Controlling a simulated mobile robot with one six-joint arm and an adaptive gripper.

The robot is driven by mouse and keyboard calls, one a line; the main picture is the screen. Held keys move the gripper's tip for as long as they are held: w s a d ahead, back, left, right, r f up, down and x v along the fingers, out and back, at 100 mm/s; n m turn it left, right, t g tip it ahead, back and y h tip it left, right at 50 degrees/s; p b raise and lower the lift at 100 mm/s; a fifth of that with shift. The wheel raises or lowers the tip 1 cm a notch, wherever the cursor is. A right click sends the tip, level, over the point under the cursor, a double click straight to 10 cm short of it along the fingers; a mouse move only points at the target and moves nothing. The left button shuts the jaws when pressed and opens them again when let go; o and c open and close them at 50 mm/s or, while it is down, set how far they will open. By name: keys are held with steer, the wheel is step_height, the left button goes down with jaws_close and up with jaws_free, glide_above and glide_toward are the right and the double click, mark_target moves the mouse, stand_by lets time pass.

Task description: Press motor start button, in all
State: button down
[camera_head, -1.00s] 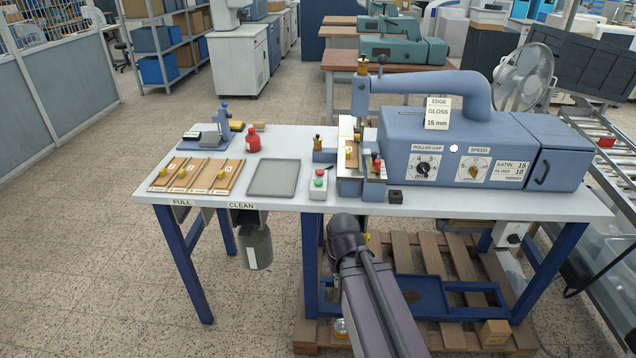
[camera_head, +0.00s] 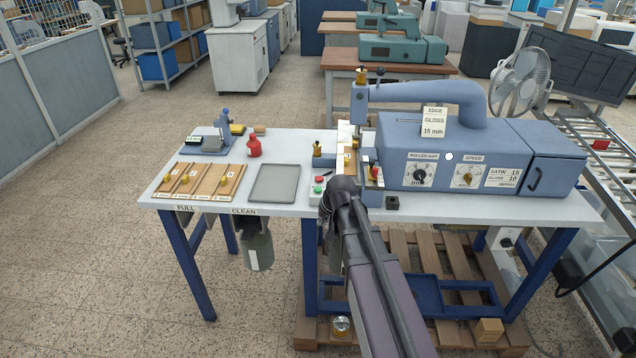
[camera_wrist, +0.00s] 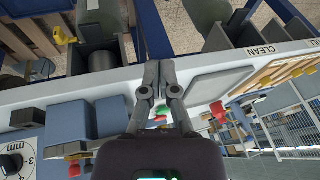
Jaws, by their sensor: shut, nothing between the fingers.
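The small start/stop box with a green button (camera_head: 317,189) and a red button (camera_head: 319,179) stands near the front edge of the table (camera_head: 232,206), left of the blue machine (camera_head: 468,150). In the head view my dark wrist is just right of the box and hides its lower right part. My gripper (camera_wrist: 158,70) is shut and empty in the wrist view. Its fingertips show over the table's front edge, and the green button (camera_wrist: 159,118) and red button (camera_wrist: 162,107) show partly between its fingers. I see no contact with either button.
A grey tray (camera_head: 252,197) lies left of the box. The machine's roller end with boards (camera_head: 346,135) stands close behind my wrist. A red bottle (camera_head: 254,147) and several wooden boards (camera_head: 206,181) are farther left. A small black block (camera_head: 392,203) is to the right.

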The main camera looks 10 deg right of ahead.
mark_target(318, 190)
steer(key=w+d+r+m+t+p, duration=0.1)
steer(key=w+r+t+p, duration=0.1)
steer(key=w+r, duration=0.3)
steer(key=w+d+r+m+t+y+p, duration=0.1)
steer(key=w+r, duration=0.4)
steer(key=w, duration=0.7)
steer(key=t+p, duration=0.1)
steer(key=p, duration=0.1)
steer(key=shift+w+r+m+t+p, duration=0.2)
steer(key=shift+r+m+t+p, duration=0.1)
steer(key=shift+r+m+p, duration=0.1)
steer(key=shift+f, duration=0.25)
step_height(318, 190, down, 8)
steer(key=b, duration=0.9)
steer(key=shift+f, duration=0.2)
steer(key=shift+f, duration=0.1)
steer(key=shift+f+b, duration=0.35)
steer(key=shift+b, duration=0.05)
